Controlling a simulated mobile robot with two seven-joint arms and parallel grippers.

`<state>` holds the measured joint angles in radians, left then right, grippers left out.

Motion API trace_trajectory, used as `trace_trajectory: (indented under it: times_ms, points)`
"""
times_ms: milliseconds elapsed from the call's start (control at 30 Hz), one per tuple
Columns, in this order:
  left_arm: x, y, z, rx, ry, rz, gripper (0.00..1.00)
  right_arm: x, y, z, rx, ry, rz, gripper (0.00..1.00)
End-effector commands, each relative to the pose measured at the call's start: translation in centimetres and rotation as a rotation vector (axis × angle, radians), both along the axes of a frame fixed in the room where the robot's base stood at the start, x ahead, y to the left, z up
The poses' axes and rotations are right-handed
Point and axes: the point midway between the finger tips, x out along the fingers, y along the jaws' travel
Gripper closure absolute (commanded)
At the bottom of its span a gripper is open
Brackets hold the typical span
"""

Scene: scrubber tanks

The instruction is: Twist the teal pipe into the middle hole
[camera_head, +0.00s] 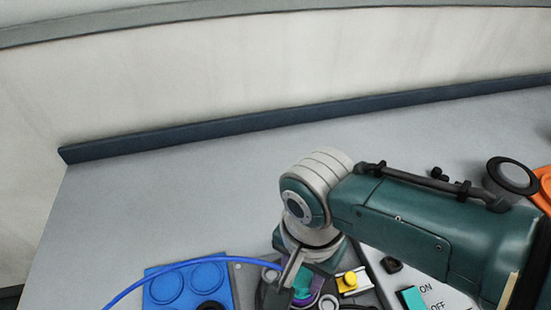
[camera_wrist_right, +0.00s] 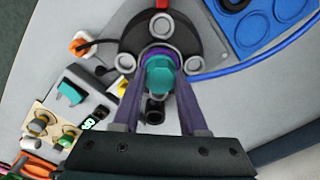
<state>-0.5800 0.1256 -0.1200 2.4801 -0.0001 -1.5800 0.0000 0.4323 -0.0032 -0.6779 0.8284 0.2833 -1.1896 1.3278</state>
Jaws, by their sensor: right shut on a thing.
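The teal pipe (camera_wrist_right: 160,75) stands between the two purple fingers of my right gripper (camera_wrist_right: 159,66), which is shut on it. In the head view a bit of the teal pipe (camera_head: 303,287) shows below my right wrist, near the bottom edge. The pipe is over the middle of a dark round base (camera_wrist_right: 190,38) with several pale ring-shaped ports around it. The middle hole is hidden behind the pipe and fingers, so I cannot tell how deep the pipe sits. My left gripper is out of view.
A blue plate with round recesses (camera_head: 205,271) and a blue hose (camera_head: 130,289) lie left of the base.

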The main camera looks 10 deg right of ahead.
Motion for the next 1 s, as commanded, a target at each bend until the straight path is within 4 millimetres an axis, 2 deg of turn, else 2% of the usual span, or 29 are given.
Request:
trace_trajectory:
  times_ms: [167,200,467,667,867,1000]
  points:
    - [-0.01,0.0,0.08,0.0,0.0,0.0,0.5,0.04,0.09,0.19,0.001,0.001,0.0,1.0]
    - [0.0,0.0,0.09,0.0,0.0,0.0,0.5,0.03,0.1,0.2,0.001,0.001,0.001,0.53]
    - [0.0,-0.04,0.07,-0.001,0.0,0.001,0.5,0.02,0.08,0.17,0.001,0.001,0.001,0.24]
    - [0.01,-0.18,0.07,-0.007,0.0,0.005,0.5,0.01,0.05,0.13,0.001,0.001,0.0,0.21]
    - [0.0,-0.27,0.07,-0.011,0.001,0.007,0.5,0.0,0.04,0.12,0.001,0.002,0.0,0.0]
    - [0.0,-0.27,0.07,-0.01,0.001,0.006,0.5,0.0,0.04,0.12,0.001,0.002,0.0,0.0]
